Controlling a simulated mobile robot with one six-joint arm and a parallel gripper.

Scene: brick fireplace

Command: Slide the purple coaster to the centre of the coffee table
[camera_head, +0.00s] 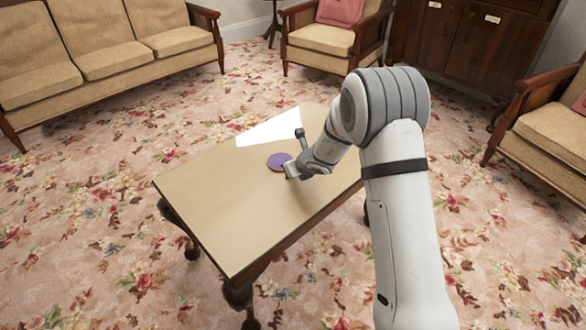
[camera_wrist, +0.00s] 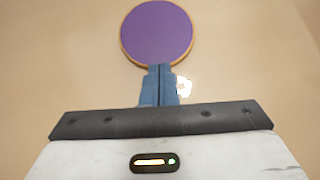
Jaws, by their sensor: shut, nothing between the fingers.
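The purple coaster (camera_head: 279,161) is a flat round disc with a tan edge, lying on the coffee table (camera_head: 225,205). In the head view it lies toward the far part of the tabletop, near a bright white patch. My gripper (camera_head: 292,171) is low over the table beside the coaster's near right edge. In the wrist view the coaster (camera_wrist: 157,33) is at the top centre, just beyond the blue fingertips of my gripper (camera_wrist: 159,70). The fingers are shut together with nothing between them. The tips meet the coaster's near rim in the picture; I cannot tell whether they touch it.
The near left part of the tabletop is bare. A bright white patch (camera_head: 270,128) covers the table's far end. A sofa (camera_head: 110,50), an armchair (camera_head: 325,38) and a dark cabinet (camera_head: 460,40) stand beyond the table on flowered carpet. Another armchair (camera_head: 555,125) stands at right.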

